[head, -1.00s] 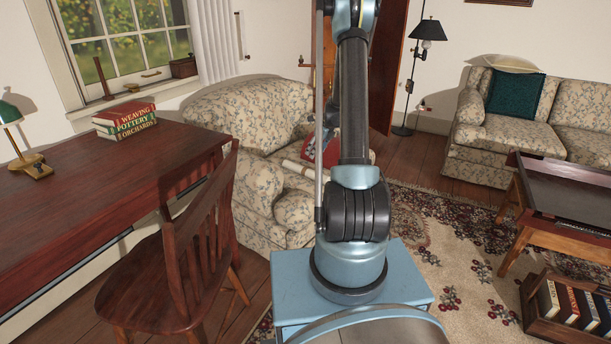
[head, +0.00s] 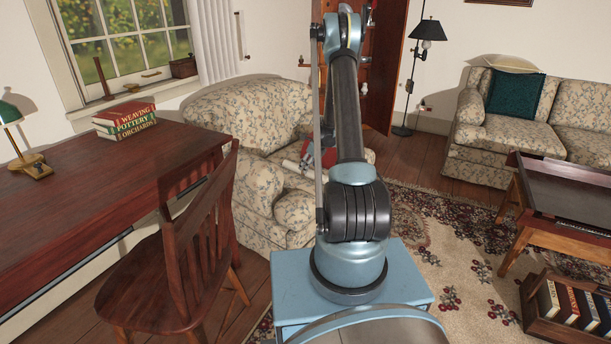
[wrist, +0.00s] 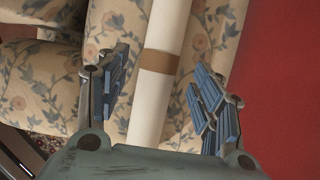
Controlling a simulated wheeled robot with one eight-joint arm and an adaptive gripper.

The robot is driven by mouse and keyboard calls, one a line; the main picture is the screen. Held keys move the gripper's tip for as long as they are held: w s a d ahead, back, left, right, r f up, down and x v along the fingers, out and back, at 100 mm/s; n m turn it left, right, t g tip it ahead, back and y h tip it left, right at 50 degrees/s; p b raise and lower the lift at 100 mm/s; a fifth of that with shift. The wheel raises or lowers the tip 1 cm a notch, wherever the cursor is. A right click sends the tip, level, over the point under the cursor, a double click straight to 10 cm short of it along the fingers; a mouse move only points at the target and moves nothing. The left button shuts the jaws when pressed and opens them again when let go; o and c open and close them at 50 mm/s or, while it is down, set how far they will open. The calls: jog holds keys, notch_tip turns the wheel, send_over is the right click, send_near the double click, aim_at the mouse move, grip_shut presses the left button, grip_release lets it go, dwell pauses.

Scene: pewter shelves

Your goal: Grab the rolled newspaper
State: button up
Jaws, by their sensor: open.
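The rolled newspaper is a white roll with a brown band (wrist: 157,62). It lies on the floral armchair (head: 245,115), and its pale end shows on the seat in the head view (head: 292,166). In the wrist view my gripper (wrist: 160,68) is open and empty, with one finger on each side of the roll near the band. The fingers look apart from the roll; how far above it they are I cannot tell. In the head view my arm hides part of the chair and the gripper is hard to make out.
A red surface (wrist: 280,80) lies right of the roll in the wrist view, and a red item (head: 329,156) shows on the armchair. A wooden chair (head: 200,235) and desk (head: 70,210) stand left. A patterned rug (head: 450,260) lies right, before a sofa (head: 490,130).

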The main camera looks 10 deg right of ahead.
jog(key=shift+x, duration=1.9)
jog(key=c, duration=1.2)
